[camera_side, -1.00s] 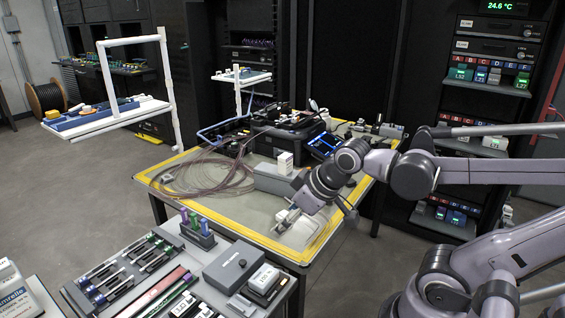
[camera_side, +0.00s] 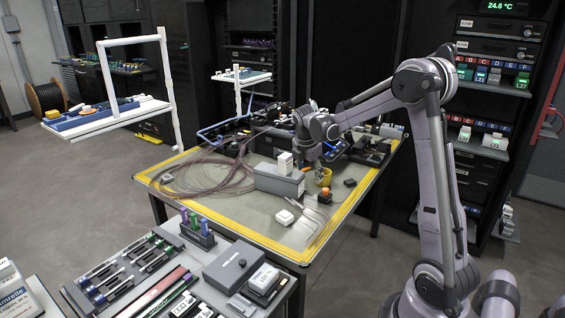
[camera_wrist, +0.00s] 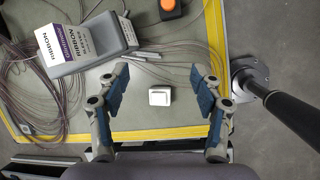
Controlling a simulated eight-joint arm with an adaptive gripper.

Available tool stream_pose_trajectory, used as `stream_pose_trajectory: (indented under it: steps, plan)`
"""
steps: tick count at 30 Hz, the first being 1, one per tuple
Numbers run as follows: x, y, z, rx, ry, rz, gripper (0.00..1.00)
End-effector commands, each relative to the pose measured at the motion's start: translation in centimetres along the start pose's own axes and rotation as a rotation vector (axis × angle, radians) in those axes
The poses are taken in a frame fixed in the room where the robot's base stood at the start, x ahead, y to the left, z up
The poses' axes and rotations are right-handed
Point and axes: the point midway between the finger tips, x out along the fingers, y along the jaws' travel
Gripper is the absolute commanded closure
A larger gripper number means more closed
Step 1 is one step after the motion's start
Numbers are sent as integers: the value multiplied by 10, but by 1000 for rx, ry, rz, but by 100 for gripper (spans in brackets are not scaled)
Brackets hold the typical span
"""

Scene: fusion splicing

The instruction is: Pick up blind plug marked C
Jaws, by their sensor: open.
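No mark C is legible on any loose part, so I cannot tell which one is the blind plug. Small coloured and white plug-like blocks stand on the right rack under lettered labels, in an upper row (camera_side: 495,77) and a lower row (camera_side: 495,141); their own marks are too small to read. My gripper (camera_wrist: 160,72) is open and empty in the wrist view, its blue-padded fingers apart. A small white block (camera_wrist: 160,96) shows between the fingers, below them on the bench mat. The same white block appears in the side view (camera_side: 284,217).
A grey box (camera_side: 278,181) with white cartons (camera_side: 285,163) stands on the bench. Near it are an orange button (camera_side: 324,196) and a yellow cup (camera_side: 324,177). Loose fibre coils (camera_side: 200,172) cover the left side. A tool cart (camera_side: 150,270) stands in front.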

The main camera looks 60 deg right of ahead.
Motion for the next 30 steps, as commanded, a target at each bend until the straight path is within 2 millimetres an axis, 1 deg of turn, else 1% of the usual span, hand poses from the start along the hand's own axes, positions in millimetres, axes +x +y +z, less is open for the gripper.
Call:
stream_pose_trajectory:
  steps: [1, 3, 6, 9, 14, 21, 28, 30]
  plan:
    - [16, 2, 12, -46, -11, -23, 34]
    - [32, 1, 25, -115, -21, -53, 34]
    - [50, 0, 38, -189, -29, -84, 34]
    - [60, -2, 45, -232, -31, -103, 34]
    - [75, -4, 48, -250, -33, -111, 34]
    - [109, -7, 49, -249, -32, -109, 34]
    - [123, -9, 49, -248, -32, -108, 34]
    - [130, -11, 48, -248, -32, -108, 34]
